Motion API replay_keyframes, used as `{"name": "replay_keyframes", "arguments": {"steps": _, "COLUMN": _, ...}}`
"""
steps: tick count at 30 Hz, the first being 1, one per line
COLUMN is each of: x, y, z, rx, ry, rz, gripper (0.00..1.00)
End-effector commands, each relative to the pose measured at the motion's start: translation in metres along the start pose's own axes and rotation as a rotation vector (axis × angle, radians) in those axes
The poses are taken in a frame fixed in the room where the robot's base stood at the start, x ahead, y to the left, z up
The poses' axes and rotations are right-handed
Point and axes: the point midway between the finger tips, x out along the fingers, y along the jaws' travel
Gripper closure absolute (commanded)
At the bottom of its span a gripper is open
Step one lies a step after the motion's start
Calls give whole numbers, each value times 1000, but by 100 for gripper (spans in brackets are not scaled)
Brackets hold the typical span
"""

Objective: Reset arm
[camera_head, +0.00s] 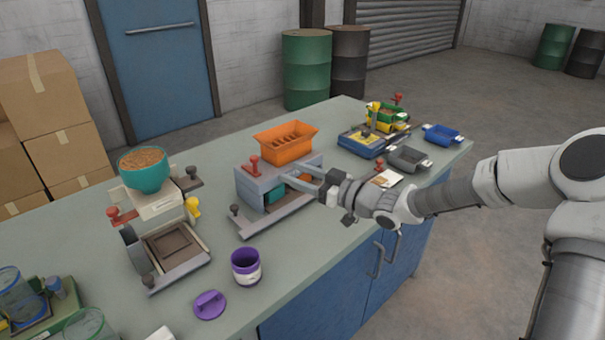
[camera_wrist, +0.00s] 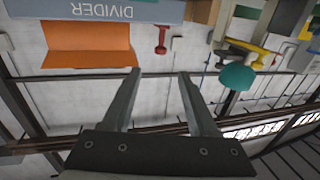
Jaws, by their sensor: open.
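My gripper (camera_head: 308,182) reaches in from the right in the head view, above the front edge of the workbench and close to the grey machine (camera_head: 264,195) with the orange hopper (camera_head: 285,143). In the wrist view my gripper (camera_wrist: 158,75) shows two fingers spread apart with nothing between them. The wrist picture is upside down; the orange hopper (camera_wrist: 88,48) and a panel reading DIVIDER (camera_wrist: 110,10) appear at its top left. A teal bowl (camera_wrist: 237,77) appears right of the fingers.
The green workbench (camera_head: 300,255) holds a machine with a teal bowl (camera_head: 145,171), a purple cup (camera_head: 246,266), a purple lid (camera_head: 210,304), a grey tray (camera_head: 408,159) and a blue tray (camera_head: 442,134). Green and dark drums (camera_head: 306,70) stand behind. Cardboard boxes (camera_head: 45,95) are stacked at left.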

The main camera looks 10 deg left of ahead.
Motion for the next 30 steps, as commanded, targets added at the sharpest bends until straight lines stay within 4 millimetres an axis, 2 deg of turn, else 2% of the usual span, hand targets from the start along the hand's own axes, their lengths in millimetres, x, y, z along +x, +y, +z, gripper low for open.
{"name": "replay_keyframes", "arguments": {"steps": 6, "x": -16, "y": 0, "z": 0, "rx": 1, "ry": -1, "rz": 1, "gripper": 41}}
{"name": "replay_keyframes", "arguments": {"steps": 18, "x": -15, "y": 0, "z": 0, "rx": -8, "ry": -30, "rz": 13, "gripper": 41}}
{"name": "replay_keyframes", "arguments": {"steps": 22, "x": -17, "y": 5, "z": 1, "rx": -41, "ry": -150, "rz": 71, "gripper": 41}}
{"name": "replay_keyframes", "arguments": {"steps": 25, "x": -26, "y": 13, "z": 1, "rx": -79, "ry": -290, "rz": 154, "gripper": 41}}
{"name": "replay_keyframes", "arguments": {"steps": 30, "x": -58, "y": 29, "z": -12, "rx": -137, "ry": -514, "rz": 325, "gripper": 41}}
